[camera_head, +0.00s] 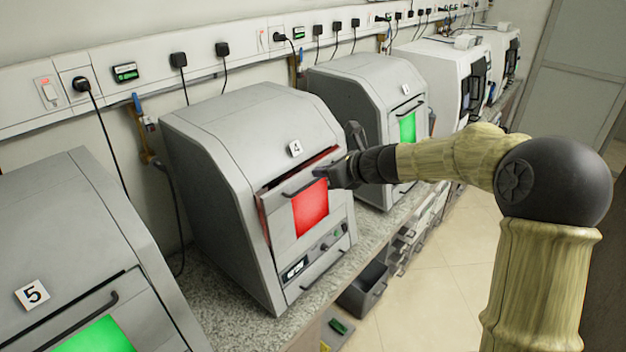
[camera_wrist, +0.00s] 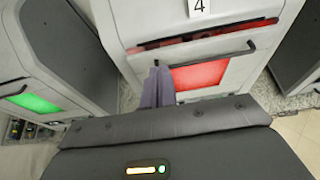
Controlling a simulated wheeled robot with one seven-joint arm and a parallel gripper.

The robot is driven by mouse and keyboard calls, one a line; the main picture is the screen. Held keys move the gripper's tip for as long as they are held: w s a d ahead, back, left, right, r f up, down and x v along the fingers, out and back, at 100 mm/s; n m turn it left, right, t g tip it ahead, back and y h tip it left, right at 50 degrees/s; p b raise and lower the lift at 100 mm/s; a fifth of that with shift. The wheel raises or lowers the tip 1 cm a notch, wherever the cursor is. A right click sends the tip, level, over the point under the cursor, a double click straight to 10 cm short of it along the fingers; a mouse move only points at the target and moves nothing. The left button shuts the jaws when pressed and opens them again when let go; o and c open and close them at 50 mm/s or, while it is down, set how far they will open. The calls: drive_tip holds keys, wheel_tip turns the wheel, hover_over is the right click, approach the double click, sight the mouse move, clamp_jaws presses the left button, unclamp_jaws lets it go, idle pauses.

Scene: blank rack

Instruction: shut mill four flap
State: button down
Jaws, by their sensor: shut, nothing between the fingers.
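Mill four (camera_head: 240,160) is a grey machine with a "4" label, standing in the middle of the bench in the head view. Its front flap (camera_head: 283,222) has a dark bar handle and a red lit window (camera_head: 311,207). A dark red gap shows along the flap's top edge, so it stands slightly ajar. The flap also shows in the wrist view (camera_wrist: 228,52), with the gap above it. My gripper (camera_head: 338,176) is shut and empty, at the upper right of the flap. In the wrist view its fingers (camera_wrist: 157,80) point at the flap near the handle's end; contact cannot be told.
Mill five (camera_head: 60,240) stands at the near left, and another grey mill (camera_head: 365,95) with a green window stands beyond mill four. An open dark drawer (camera_head: 365,290) juts out below the bench. The floor (camera_head: 430,300) at right is clear.

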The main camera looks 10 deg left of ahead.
idle(0.3)
drive_tip(key=d+f+t+y+b, duration=0.2)
drive_tip(key=d+f+y+b, duration=0.1)
drive_tip(key=d+f+b, duration=0.2)
wheel_tip(320, 180, down, 3)
drive_tip(key=b, duration=0.2)
drive_tip(key=shift+f+t+y+b, duration=0.2)
drive_tip(key=shift+t+y+b, duration=0.1)
drive_tip(key=shift+y+b, duration=0.1)
drive_tip(key=shift+s, duration=0.1)
drive_tip(key=p, duration=0.7)
approach(293, 181)
drive_tip(key=x, duration=0.5)
drive_tip(key=shift+w+a+r, duration=0.1)
drive_tip(key=shift+w+a, duration=0.2)
drive_tip(key=shift+w+a+f, duration=0.2)
drive_tip(key=shift+w+a, duration=0.1)
drive_tip(key=shift+a, duration=0.15)
